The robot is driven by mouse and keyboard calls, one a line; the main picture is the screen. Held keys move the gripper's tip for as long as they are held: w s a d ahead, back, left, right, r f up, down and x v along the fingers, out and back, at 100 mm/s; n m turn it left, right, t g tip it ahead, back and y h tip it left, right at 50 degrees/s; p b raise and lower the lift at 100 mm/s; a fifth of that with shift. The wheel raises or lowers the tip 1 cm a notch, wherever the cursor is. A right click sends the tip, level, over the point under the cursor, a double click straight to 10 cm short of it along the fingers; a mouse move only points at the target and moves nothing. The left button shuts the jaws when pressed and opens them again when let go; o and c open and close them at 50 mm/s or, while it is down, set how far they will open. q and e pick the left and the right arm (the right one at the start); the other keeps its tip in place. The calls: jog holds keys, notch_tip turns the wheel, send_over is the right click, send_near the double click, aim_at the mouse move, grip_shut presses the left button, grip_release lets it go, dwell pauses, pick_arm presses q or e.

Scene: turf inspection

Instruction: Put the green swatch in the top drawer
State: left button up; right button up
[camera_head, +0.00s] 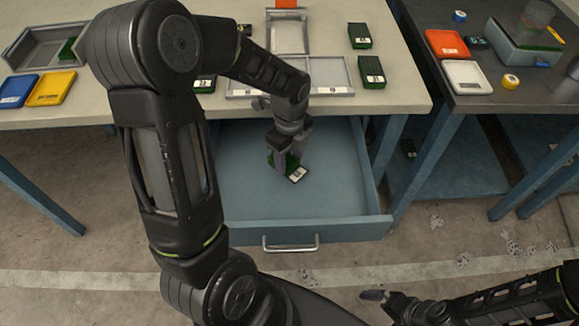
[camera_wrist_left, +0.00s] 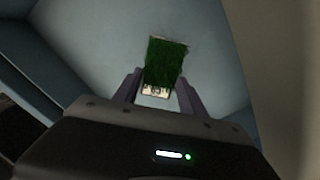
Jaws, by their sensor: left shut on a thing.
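The green swatch (camera_head: 293,162) is a small turf block with a white label. It is between the fingers of my left gripper (camera_head: 284,158), which is shut on it. The left wrist view also shows the swatch (camera_wrist_left: 166,62) between the two fingers (camera_wrist_left: 158,92), over the blue drawer floor. The top drawer (camera_head: 340,210) is blue and pulled open under the table, with a metal handle on its front. The swatch is inside the drawer's outline; I cannot tell whether it touches the floor. My right gripper (camera_head: 378,296) is low at the bottom, its fingers unclear.
The table (camera_head: 400,90) above the drawer holds several other dark green labelled swatches (camera_head: 359,36), grey trays (camera_head: 330,75), and blue and yellow trays (camera_head: 50,88) at left. A dark table (camera_head: 530,80) stands at right. The rest of the drawer looks empty.

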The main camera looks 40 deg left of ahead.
aim_at(290, 162)
pick_arm(q)
jog(key=shift+f, duration=2.1)
jog(key=shift+f+b, duration=0.2)
jog(key=shift+b, duration=0.15)
jog(key=o, duration=1.4)
jog(key=shift+r, duration=0.2)
jog(key=shift+r, duration=0.2)
notch_tip(290, 162, up, 12)
jog(key=shift+f+p, duration=0.15)
jog(key=shift+p, duration=0.6)
